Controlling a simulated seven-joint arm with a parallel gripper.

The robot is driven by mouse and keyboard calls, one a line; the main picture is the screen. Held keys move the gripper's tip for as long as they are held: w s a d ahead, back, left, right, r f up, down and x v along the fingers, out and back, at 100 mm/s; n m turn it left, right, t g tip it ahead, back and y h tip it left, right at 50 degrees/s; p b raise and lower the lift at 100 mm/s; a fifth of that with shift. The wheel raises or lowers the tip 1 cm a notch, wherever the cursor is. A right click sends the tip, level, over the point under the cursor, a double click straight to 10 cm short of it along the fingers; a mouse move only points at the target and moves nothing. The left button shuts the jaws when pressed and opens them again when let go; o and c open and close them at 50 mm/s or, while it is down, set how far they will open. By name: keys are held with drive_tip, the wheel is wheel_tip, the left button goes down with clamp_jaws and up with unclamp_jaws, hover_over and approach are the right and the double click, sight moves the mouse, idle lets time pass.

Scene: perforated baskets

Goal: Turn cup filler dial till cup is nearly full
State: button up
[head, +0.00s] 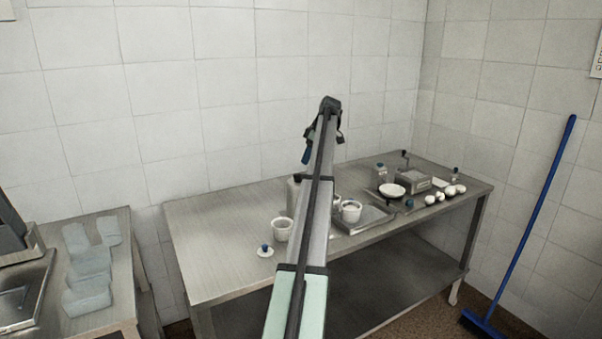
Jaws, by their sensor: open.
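My gripper (322,147) is raised above the back of the steel table, seen from behind and partly covered by my own arm. It is open, with nothing visible in it. A white cup (282,229) stands left of my arm. Another white cup (350,211) stands right of my arm, at the metal tray, and has a darker inside; I cannot tell its fill level. A grey body (294,191), perhaps the cup filler, stands behind the left cup, mostly hidden by my arm. I cannot make out its dial. My gripper touches none of these.
A small white disc with a blue knob (265,250) lies near the left cup. Right of the tray (374,221) are a white bowl (391,190), a grey boxy device (414,183) and several white round items (440,196). The table's left part (215,240) is clear.

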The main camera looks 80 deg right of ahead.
sight(301, 175)
drive_tip(key=x, duration=0.7)
drive_tip(key=shift+w+f, duration=0.1)
drive_tip(key=shift+f, duration=0.25)
clamp_jaws()
